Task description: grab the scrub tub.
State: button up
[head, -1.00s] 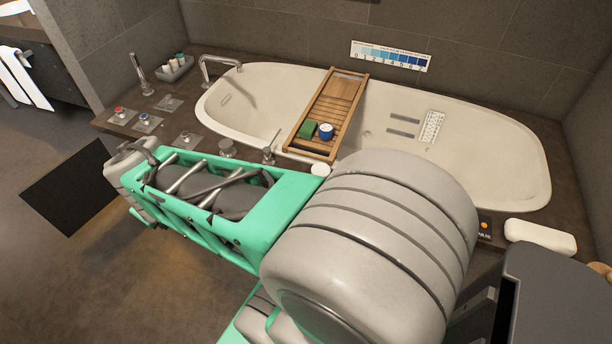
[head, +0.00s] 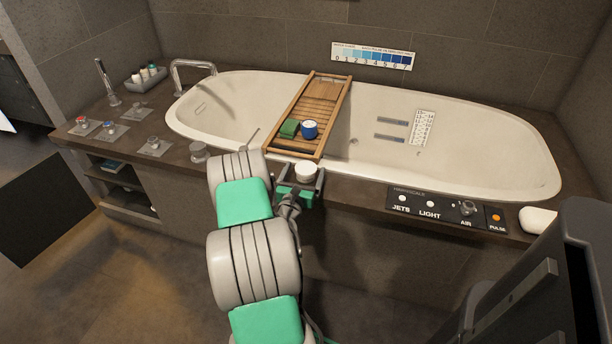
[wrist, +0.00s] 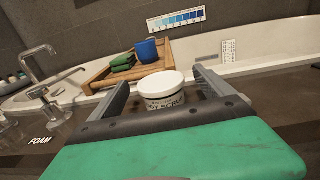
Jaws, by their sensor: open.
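The scrub tub (head: 306,171) is a small white round jar with a white lid. It stands upright on the dark tub surround, just in front of the wooden bath tray's near end. In the wrist view the tub (wrist: 162,92) shows dark lettering on its side. My gripper (head: 302,177) is open at the tub, with one finger on each side of it. In the wrist view my gripper (wrist: 160,79) shows a gap between each finger and the tub. The lower part of the tub's surroundings is partly hidden by the gripper.
The wooden tray (head: 327,97) lies across the bathtub (head: 465,170), bearing a green block (head: 289,128) and a blue cup (head: 309,131). A control panel (head: 440,207) and white soap-like bar (head: 538,220) lie right. Taps and knobs (head: 155,147) stand left.

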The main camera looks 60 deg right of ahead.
jog(key=shift+w+d, duration=0.25)
jog(key=shift+d, duration=0.9)
jog(key=shift+c, duration=0.5)
jog(key=c, duration=1.5)
jog(key=shift+o, duration=0.2)
